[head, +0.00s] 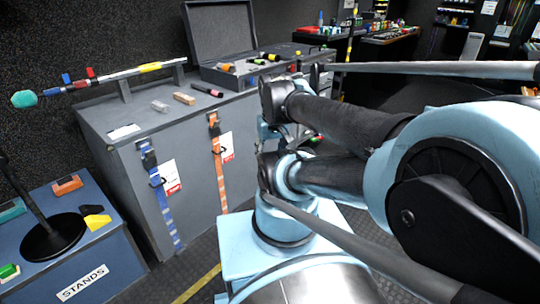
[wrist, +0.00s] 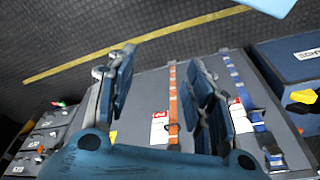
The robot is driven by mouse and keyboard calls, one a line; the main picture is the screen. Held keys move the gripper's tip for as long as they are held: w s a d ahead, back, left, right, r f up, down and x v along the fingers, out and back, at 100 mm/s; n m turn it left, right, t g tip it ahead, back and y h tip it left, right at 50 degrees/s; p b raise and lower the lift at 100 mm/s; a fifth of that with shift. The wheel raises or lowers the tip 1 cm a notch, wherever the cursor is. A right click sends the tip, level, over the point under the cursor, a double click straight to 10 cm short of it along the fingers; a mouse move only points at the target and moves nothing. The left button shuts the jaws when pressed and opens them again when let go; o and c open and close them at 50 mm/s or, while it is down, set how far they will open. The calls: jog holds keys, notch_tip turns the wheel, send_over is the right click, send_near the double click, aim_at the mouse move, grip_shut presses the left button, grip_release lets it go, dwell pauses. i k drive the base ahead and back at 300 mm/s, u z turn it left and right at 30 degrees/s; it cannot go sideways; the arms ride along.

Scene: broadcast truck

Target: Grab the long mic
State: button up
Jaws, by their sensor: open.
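The long mic (head: 120,76) is a thin pole with a teal foam tip at its left end, red and blue clips, and a yellow band. In the head view it lies nearly level on two grey upright supports at the back left of the big grey case (head: 135,185). Its foam end sticks out past the case's left edge. My gripper (wrist: 162,65) is open and empty in the wrist view, with the case's strapped front behind its fingers. The mic does not show in the wrist view. My gripper is apart from the mic.
An open grey box (head: 225,75) stands behind the mic's right end. A clear block, a tan block (head: 184,98) and a dark cylinder (head: 207,90) lie on the case top. A blue stands case (head: 70,245) with a black stand is at lower left. My arm fills the right.

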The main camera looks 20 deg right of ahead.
aim_at(219, 94)
jog(key=k, duration=1.3)
jog(key=u, duration=0.45)
jog(key=i, duration=1.65)
jog(key=z, duration=2.7)
